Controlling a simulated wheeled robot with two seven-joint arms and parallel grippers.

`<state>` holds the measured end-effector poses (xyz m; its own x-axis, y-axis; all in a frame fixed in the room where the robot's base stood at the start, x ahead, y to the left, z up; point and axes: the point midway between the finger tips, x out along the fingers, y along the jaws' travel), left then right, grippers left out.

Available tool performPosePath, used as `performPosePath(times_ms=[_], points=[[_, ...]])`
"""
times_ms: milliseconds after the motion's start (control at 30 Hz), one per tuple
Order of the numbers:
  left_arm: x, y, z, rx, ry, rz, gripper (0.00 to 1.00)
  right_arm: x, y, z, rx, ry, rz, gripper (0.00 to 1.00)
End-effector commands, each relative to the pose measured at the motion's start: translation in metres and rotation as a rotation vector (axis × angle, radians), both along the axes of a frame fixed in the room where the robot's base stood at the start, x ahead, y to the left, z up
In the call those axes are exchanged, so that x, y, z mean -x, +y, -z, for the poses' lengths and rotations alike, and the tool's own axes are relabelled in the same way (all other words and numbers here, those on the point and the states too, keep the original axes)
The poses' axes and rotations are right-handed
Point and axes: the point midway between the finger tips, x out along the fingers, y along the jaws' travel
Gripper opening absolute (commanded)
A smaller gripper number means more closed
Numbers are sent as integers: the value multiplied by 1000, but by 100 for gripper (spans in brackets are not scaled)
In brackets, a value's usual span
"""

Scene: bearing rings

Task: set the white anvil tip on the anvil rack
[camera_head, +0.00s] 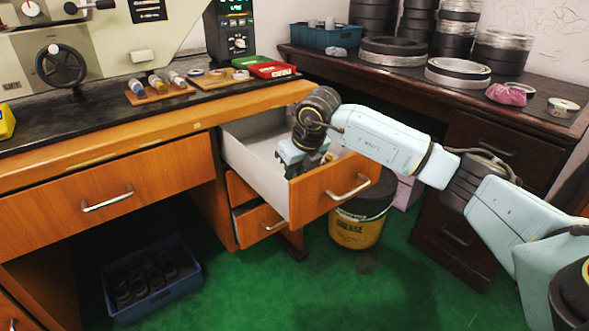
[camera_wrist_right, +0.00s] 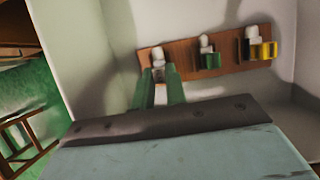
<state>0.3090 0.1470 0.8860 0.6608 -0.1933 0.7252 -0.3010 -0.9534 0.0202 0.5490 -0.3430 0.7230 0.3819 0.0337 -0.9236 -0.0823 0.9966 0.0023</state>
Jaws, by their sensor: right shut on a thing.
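The anvil rack, a brown wooden strip (camera_wrist_right: 228,66), lies inside the open drawer (camera_head: 330,190). Two pieces with white tops stand along it, one with a green part (camera_wrist_right: 207,46) and one with a yellow part (camera_wrist_right: 254,42). My right gripper (camera_wrist_right: 160,75) reaches down into the drawer and is shut on the white anvil tip (camera_wrist_right: 158,58) at the left end of the rack. Whether the tip is seated or just above the rack I cannot tell. In the head view the right gripper (camera_head: 303,158) is partly hidden by the drawer. My left gripper is out of view.
The drawer's pale side wall (camera_head: 252,172) and wooden front surround the right gripper closely.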

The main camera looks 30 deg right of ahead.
Motion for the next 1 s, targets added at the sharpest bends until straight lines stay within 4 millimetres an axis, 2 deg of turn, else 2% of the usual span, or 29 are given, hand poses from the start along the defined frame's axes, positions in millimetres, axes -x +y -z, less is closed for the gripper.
performPosePath(times_ms=[1000], points=[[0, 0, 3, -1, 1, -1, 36, 0, 0, 7, 1, 1, 0, 0]])
